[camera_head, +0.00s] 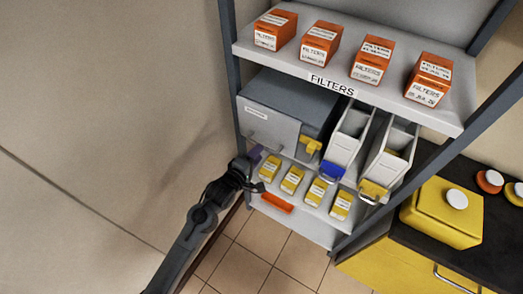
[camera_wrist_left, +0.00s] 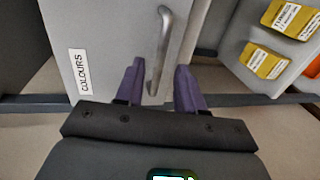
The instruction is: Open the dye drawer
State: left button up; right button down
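The dye drawer (camera_head: 268,128) is the light grey front of a darker grey box on the middle shelf; it looks shut. In the left wrist view its front (camera_wrist_left: 110,40) carries a "COLOURS" label (camera_wrist_left: 83,77) and a metal bar handle (camera_wrist_left: 162,45). My left gripper (camera_head: 253,158) is at the lower part of the drawer front. In the left wrist view its purple fingers (camera_wrist_left: 158,86) are open, one on each side of the handle's near end, with gaps visible. My right gripper is not in view.
Open white bins (camera_head: 350,137) with blue and yellow parts stand right of the drawer. Yellow labelled boxes (camera_head: 292,180) and an orange item (camera_head: 276,203) are below. Orange filter boxes (camera_head: 320,43) stand above. A dark shelf post (camera_head: 230,75) is left; a yellow container (camera_head: 445,213) stands right.

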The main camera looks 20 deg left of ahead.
pick_arm(q)
jog(key=shift+x, duration=1.8)
grip_shut()
